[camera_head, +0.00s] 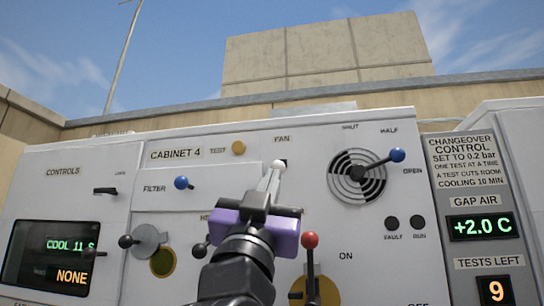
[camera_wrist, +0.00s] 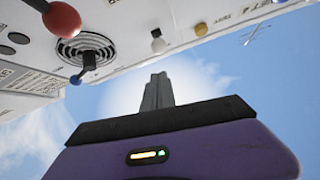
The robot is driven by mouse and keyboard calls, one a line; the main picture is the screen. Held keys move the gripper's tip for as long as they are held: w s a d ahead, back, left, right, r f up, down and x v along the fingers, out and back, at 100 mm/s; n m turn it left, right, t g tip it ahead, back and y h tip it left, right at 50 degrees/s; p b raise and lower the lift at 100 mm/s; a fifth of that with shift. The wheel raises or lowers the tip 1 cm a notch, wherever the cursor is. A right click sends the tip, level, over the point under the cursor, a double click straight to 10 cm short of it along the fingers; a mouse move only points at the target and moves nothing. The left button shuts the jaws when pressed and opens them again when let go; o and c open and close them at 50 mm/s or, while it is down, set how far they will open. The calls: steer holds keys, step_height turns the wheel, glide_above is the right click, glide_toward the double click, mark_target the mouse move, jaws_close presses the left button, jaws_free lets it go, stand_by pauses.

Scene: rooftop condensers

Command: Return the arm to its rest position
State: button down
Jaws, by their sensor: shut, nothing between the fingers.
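My gripper (camera_head: 272,184) is in front of the cabinet in the head view, raised at the lower middle with its purple body below the FAN label. In the wrist view its dark fingers (camera_wrist: 157,88) are together and empty, pointing up against the sky. A white knob (camera_head: 278,166) shows just at the fingertips in the head view. In the wrist view the white knob (camera_wrist: 158,45) stands apart, beyond the fingers. My wrist and forearm hide part of the lower panel.
The panel has protruding levers: a red knob (camera_head: 310,240) close right of my wrist, a blue knob (camera_head: 397,155) by the round vent (camera_head: 345,180), and another blue knob (camera_head: 181,183) at FILTER. Displays flank the panel. Open sky lies above.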

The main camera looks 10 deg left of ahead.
steer(key=shift+s+f, duration=0.15)
steer(key=shift+f, duration=0.3)
stand_by(0.3)
